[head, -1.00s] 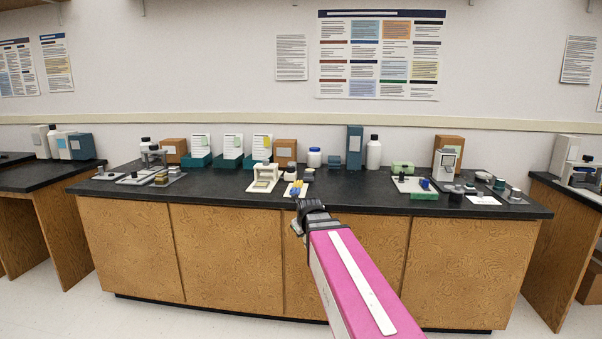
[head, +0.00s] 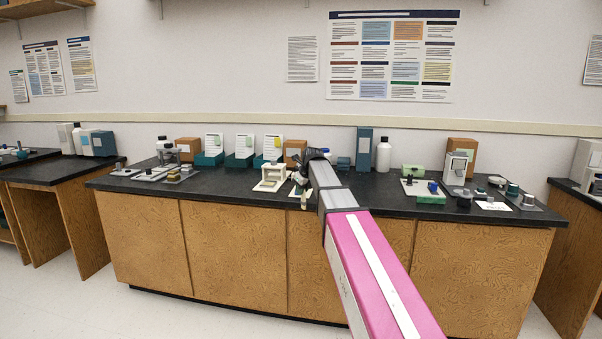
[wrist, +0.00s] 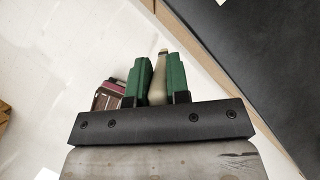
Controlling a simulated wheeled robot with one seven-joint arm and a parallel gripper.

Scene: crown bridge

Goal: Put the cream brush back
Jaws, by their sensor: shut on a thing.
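My gripper (wrist: 158,80) has green fingers and is shut on the cream brush (wrist: 157,90), a narrow cream shape between them in the wrist view. In the head view my gripper (head: 301,184) is at the counter's front edge, just right of a cream frame-like stand (head: 270,178). A small pale piece, probably part of the brush (head: 304,200), shows under the gripper. The arm hides what lies behind it. I cannot tell which place belongs to the brush.
The black counter (head: 225,188) bears a microscope and small trays at left, teal boxes with cards (head: 244,150) at the back, and a white bottle (head: 384,154) right of the arm. A white board with a green block (head: 430,198) lies further right. Bare counter shows left of the cream stand.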

